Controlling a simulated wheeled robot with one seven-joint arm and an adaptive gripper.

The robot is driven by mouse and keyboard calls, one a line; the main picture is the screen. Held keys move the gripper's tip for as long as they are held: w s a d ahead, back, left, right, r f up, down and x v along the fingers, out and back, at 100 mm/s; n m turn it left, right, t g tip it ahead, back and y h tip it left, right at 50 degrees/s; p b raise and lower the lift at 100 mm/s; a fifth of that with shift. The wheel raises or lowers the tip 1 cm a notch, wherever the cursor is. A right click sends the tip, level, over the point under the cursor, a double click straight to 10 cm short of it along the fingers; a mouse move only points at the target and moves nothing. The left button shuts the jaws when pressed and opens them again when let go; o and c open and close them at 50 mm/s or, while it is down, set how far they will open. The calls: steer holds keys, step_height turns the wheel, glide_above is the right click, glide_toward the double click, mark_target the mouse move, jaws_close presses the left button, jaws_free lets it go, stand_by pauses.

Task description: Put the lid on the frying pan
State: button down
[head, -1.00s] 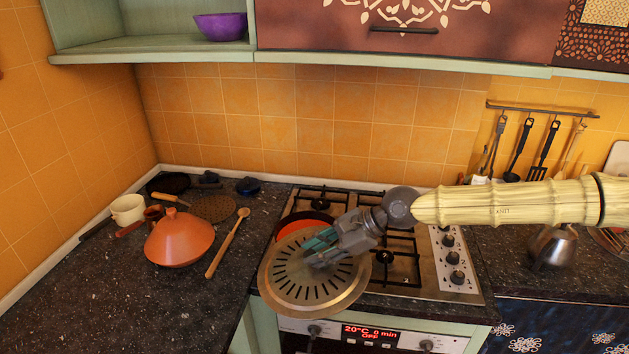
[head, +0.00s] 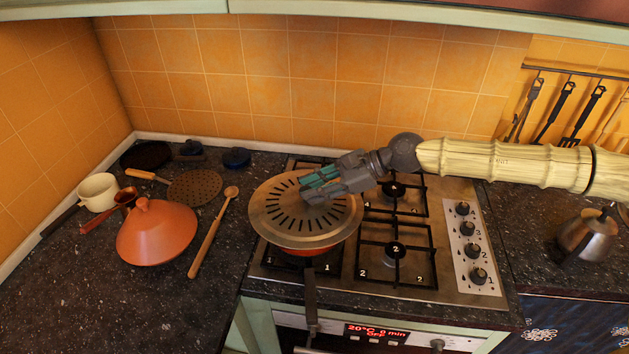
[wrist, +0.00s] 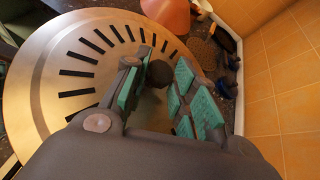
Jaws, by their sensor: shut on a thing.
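The slotted metal lid (head: 283,228) lies over the frying pan (head: 300,251) on the left front of the stove, and it also shows in the wrist view (wrist: 50,98). Only the pan's orange rim shows below the lid's front edge, with its dark handle (head: 311,300) pointing toward me. Whether the lid rests fully on the rim is hard to tell. My gripper (head: 318,187) is over the lid's middle, its teal-padded fingers shut around the dark knob (wrist: 160,74), which shows between them in the wrist view.
An orange tagine (head: 157,233), a wooden spoon (head: 214,232), a perforated skimmer (head: 195,187) and a cream pot (head: 98,192) are on the counter at left. A metal kettle (head: 588,234) stands at right. The stove's right burners (head: 396,250) are free.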

mark_target(314, 207)
steer(key=shift+f, duration=0.1)
steer(key=shift+s+f+b, duration=0.1)
steer(key=shift+f+b, duration=0.2)
steer(key=shift+f, duration=1.8)
steer(key=shift+f+b, duration=0.5)
steer(key=shift+b, duration=0.3)
steer(key=shift+b, duration=0.6)
steer(key=shift+f+b, duration=0.6)
steer(key=shift+b, duration=0.7)
steer(key=c, duration=1.1)
jaws_free()
